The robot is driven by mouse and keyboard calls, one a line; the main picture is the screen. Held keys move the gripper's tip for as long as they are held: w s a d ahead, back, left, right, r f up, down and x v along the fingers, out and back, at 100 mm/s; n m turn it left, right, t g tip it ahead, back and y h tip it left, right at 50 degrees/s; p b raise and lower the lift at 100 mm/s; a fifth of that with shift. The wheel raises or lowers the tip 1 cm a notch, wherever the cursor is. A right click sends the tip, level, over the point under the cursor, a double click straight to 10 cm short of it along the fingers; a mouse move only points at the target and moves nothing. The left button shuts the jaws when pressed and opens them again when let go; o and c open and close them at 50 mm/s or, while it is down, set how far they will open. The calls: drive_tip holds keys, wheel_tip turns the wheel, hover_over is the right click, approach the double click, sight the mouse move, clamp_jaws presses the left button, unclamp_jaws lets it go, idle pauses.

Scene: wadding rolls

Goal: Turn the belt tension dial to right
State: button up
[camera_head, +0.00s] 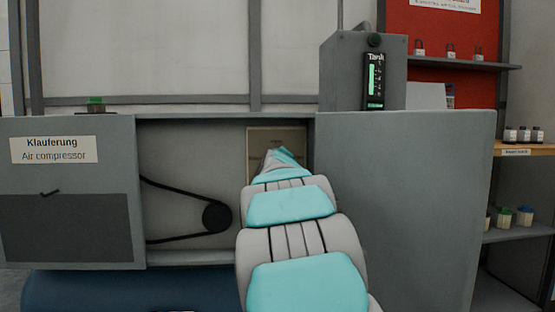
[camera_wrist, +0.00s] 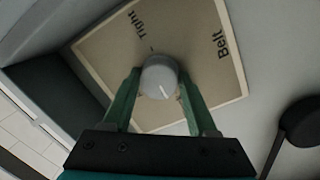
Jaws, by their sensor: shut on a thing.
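The belt tension dial (camera_wrist: 160,72) is a round grey knob with a white pointer line, seen in the wrist view. It sits on a beige plate (camera_wrist: 196,38) lettered "Belt" and "Tight", which appears turned in this view. The pointer line runs toward the bottom of the picture, slightly right. My gripper (camera_wrist: 160,82) has its green fingers on either side of the dial, shut on it. In the head view the plate (camera_head: 262,136) shows at the back of the compressor's opening; my arm hides the dial and the gripper there.
A black belt (camera_head: 180,190) runs round a dark pulley (camera_head: 216,216) left of my arm; the pulley also shows in the wrist view (camera_wrist: 303,122). Grey cabinet panels (camera_head: 405,210) border the opening. A grey box with a green gauge (camera_head: 374,80) stands above, and shelves (camera_head: 515,235) are right.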

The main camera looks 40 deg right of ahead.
drive_tip(key=c, duration=0.4)
drive_tip(key=shift+r+m+p, duration=0.1)
drive_tip(key=shift+m+p, duration=0.3)
drive_tip(key=shift+p, duration=0.15)
drive_tip(key=m+y+p, duration=0.1)
drive_tip(key=m+p, duration=0.4)
drive_tip(key=m, duration=0.2)
drive_tip(key=m+p, duration=0.5)
drive_tip(key=m, duration=0.3)
drive_tip(key=shift+m+y, duration=0.3)
drive_tip(key=shift+y, duration=0.1)
